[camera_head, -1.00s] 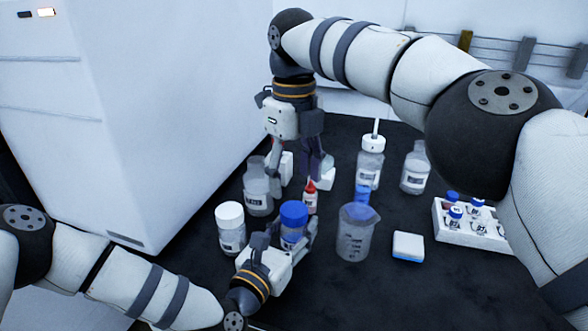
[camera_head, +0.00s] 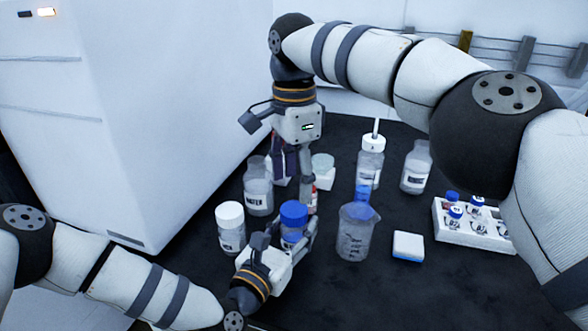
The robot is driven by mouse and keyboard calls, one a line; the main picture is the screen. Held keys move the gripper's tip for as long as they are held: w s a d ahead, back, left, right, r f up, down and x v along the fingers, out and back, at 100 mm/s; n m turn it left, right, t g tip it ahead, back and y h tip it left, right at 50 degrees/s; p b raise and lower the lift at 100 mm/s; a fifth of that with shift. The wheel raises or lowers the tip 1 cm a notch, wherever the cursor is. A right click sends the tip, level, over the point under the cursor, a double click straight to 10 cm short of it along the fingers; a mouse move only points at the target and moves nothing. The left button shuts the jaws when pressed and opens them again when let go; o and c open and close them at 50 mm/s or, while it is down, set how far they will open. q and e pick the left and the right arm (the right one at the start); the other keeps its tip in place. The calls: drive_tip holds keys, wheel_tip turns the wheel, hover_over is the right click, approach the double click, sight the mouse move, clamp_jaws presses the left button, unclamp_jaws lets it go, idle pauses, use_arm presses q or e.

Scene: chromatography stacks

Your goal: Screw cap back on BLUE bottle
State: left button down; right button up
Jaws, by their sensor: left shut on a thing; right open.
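The blue-capped bottle (camera_head: 294,241) stands upright on the black bench, with its blue cap (camera_head: 293,214) sitting on top. Whether the cap is threaded tight cannot be told. My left gripper (camera_head: 291,245) is shut on this bottle from the front, around its body below the cap. My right gripper (camera_head: 293,185) points down from above, behind the bottle and above its cap. It is open with nothing visible between its fingers. Its fingers partly hide the small red-tipped bottle behind.
A white-capped bottle (camera_head: 230,235) stands left of the blue one, and a labelled clear bottle (camera_head: 258,192) behind it. A beaker (camera_head: 355,238) stands close on the right. A white-and-blue block (camera_head: 408,246) and a vial rack (camera_head: 465,229) lie farther right. A large white cabinet (camera_head: 130,130) bounds the left.

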sight(294, 208)
wheel_tip(294, 208, down, 7)
drive_tip(key=shift+r, duration=0.2)
